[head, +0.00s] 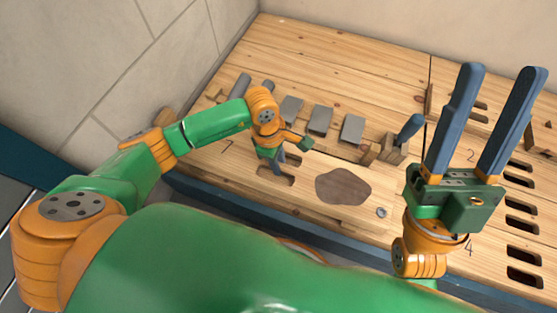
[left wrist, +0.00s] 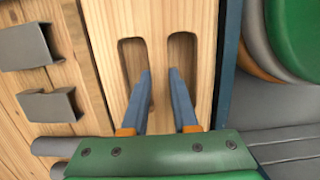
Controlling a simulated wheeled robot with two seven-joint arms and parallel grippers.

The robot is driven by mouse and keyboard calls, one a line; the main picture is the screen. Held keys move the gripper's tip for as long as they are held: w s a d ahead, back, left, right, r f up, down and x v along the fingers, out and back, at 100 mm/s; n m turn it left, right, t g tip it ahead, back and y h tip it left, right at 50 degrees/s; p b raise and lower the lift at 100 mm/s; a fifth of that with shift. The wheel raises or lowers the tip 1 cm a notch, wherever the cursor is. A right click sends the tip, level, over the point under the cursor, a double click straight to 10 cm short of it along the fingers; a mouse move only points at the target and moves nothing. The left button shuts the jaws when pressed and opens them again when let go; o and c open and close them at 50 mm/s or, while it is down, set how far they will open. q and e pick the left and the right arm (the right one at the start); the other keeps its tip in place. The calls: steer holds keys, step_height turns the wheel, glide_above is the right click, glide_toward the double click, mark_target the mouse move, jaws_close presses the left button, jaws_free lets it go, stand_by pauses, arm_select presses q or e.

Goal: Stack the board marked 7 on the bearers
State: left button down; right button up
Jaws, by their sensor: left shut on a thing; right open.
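The figure 7 is marked on a pale wooden board (head: 228,158) at the front left of the bench in the head view. The left wrist view shows a pale board (left wrist: 158,25) with two long slots, one finger in each. My left gripper (left wrist: 160,78) is shut on the strip of wood between the slots. In the head view my left gripper (head: 277,168) points down at this board, partly hidden by its wrist. My right gripper (head: 502,70) is open and empty, fingers up, at the right. I cannot tell for certain which pieces are the bearers.
Several grey brackets (head: 320,120) stand behind the left gripper, and a grey cylinder (head: 240,85) lies at the left. A brown patch (head: 343,186) and a small ring (head: 382,212) are to its right. Slotted wood marked 2 and 4 is at right.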

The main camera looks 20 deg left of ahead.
arm_select(q)
steer(key=shift+f, duration=0.3)
stand_by(0.5)
steer(key=c, duration=0.6)
jaws_free()
